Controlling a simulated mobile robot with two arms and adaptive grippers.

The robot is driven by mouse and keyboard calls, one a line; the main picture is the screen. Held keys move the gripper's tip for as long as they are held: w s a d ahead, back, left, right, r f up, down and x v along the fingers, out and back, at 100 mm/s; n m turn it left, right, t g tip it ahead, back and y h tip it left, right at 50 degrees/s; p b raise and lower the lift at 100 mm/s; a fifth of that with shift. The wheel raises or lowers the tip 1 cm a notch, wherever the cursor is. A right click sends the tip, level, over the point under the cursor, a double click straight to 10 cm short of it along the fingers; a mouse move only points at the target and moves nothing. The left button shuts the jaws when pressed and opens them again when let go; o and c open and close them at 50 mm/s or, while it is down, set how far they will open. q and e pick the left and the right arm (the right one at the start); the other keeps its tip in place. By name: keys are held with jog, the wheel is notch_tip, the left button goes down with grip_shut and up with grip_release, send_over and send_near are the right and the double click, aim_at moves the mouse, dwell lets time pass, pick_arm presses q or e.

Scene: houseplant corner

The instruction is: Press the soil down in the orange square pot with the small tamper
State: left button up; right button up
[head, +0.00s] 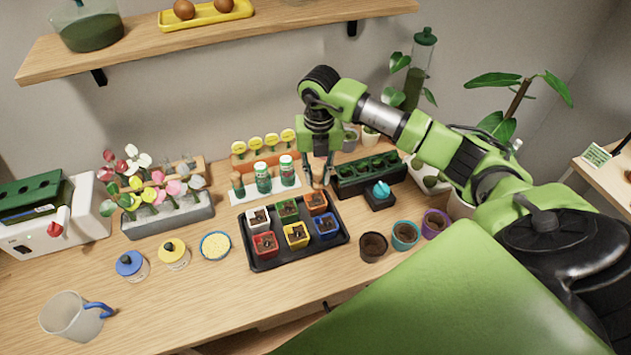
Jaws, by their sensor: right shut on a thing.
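The orange square pot (316,208) stands at the back right of a black tray, with dark soil in it. My right gripper (318,172) points down just above and behind this pot. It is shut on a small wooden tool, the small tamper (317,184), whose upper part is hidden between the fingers. The tamper's lower end is close to the orange pot's back edge; I cannot tell whether it touches the soil. My left gripper is not in view.
The black tray (262,265) also holds white, green, red, yellow and blue square pots. Bottles and another wooden-handled tool (238,186) stand on a white mat behind it. A dark green planter (372,184) is close right of my gripper. Round pots (405,236) stand right of the tray.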

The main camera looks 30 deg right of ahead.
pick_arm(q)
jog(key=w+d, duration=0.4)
pick_arm(e)
jog(key=shift+w+d+f+b, duration=0.15)
jog(key=shift+w+f+b, duration=0.2)
jog(key=shift+f, duration=0.7)
jog(key=shift+f+b, duration=0.4)
jog(key=shift+b, duration=0.15)
notch_tip(320, 180, down, 3)
jog(key=shift+s+f+b, duration=0.1)
jog(key=shift+b, duration=0.9)
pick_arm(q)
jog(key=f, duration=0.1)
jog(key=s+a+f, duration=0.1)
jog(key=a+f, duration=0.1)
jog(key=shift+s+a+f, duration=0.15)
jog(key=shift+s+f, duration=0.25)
pick_arm(e)
jog(key=shift+f, duration=0.1)
pick_arm(q)
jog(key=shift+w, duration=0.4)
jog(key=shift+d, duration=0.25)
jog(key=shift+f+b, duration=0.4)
jog(key=shift+b, duration=0.05)
pick_arm(e)
jog(key=shift+f, duration=0.5)
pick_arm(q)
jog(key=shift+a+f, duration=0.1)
pick_arm(e)
jog(key=shift+f, duration=0.1)
